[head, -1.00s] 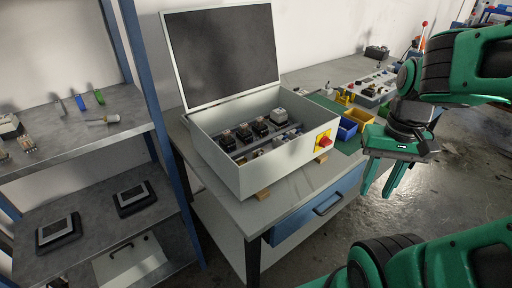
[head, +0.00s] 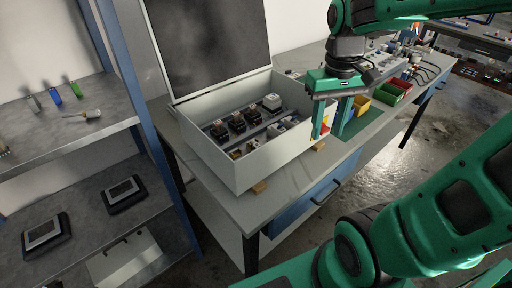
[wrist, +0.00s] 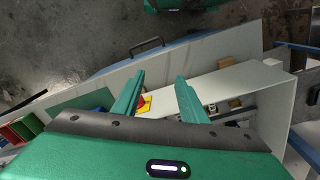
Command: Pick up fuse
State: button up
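An open light-grey electrical box (head: 228,168) stands on the workbench, lid raised. Inside, several black components (head: 237,123) and a white-topped one (head: 271,102) sit on rails, with smaller parts in front of them. I cannot tell which part is the fuse. My gripper (head: 328,137) is open and empty, pointing down by the right end of the box, near its red and yellow switch (head: 326,124). In the wrist view, the open fingers (wrist: 160,78) are over the box's edge, with the switch (wrist: 145,103) by one finger and some components (wrist: 213,108) beyond the other.
The workbench (head: 285,183) has a blue drawer (head: 308,203) below. Yellow (head: 361,105), red (head: 401,86) and green (head: 388,95) bins stand right of the box. A blue-posted shelf (head: 105,139) with tools and two dark devices stands at left. The raised lid (head: 210,45) rises behind the box.

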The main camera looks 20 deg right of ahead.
jog(key=w+a+n, duration=0.6)
jog(key=w+a, duration=0.7)
send_over(258, 145)
jog(key=f, duration=0.3)
jog(key=w+f, duration=0.1)
jog(key=f, duration=0.1)
jog(key=shift+f, duration=0.25)
jog(key=shift+s+f, duration=0.25)
jog(key=shift+f, duration=1.05)
jog(key=shift+s+f, duration=0.25)
jog(key=shift+f, duration=1.05)
